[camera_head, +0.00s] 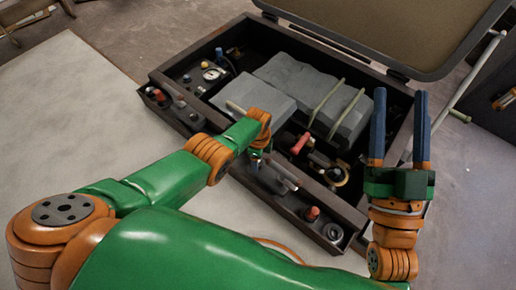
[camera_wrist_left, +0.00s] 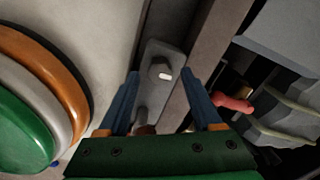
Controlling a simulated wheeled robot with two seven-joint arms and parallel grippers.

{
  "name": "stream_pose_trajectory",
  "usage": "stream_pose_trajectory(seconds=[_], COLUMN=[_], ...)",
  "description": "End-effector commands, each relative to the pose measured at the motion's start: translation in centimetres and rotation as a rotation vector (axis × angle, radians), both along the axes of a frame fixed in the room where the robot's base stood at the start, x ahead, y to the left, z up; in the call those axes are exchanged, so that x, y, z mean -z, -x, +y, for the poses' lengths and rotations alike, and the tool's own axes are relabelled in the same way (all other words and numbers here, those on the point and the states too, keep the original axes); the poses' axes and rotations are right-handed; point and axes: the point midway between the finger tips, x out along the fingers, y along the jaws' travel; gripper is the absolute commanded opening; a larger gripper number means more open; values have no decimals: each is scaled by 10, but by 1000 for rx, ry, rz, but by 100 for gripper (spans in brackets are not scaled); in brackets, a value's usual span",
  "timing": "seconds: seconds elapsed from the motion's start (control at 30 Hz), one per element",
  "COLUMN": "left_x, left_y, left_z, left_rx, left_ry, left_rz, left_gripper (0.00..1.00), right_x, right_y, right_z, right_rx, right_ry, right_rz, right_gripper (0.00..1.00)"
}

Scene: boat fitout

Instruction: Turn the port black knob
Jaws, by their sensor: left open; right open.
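In the left wrist view, a dark grey, faceted knob (camera_wrist_left: 159,70) with a white mark sits on a narrow grey plate (camera_wrist_left: 152,98). I cannot tell if it is the port black knob. My left gripper (camera_wrist_left: 161,76) is open, with its blue fingers on either side of the knob and gaps showing. Contact is not visible. In the head view, my left arm and wrist mostly hide that gripper over the case's front strip. My right gripper (camera_head: 400,95) is open and empty, fingers upward, at the case's right side. A round black fitting (camera_head: 333,232) sits at the front strip's right end.
The open dark case (camera_head: 158,77) holds grey blocks (camera_head: 262,97), a gauge (camera_head: 213,74) and a red-handled part (camera_head: 300,143), also in the left wrist view (camera_wrist_left: 233,103). Its lid (camera_head: 385,30) stands up behind.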

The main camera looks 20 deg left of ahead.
Motion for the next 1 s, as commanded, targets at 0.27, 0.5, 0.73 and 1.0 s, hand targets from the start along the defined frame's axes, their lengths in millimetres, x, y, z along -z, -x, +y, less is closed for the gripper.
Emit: stream_pose_trajectory(seconds=[0.27, 0.5, 0.73, 1.0], left_x=[-15, -28, -40, -51], left_y=[0, 0, 0, 0], left_z=[0, 0, 0, 0], left_rx=[0, 0, 0, 0], left_ry=[0, 0, 0, 0], left_rz=[0, 0, 1, 0], left_gripper=[66, 66, 66, 66], right_x=[73, 150, 215, 260], right_y=[-24, -12, 31, 100], right_z=[-6, -19, -36, -55], right_rx=[36, 65, 87, 103], right_ry=[95, 179, 256, 329], right_rz=[412, 814, 1207, 1607], right_gripper=[59, 59, 59, 59])
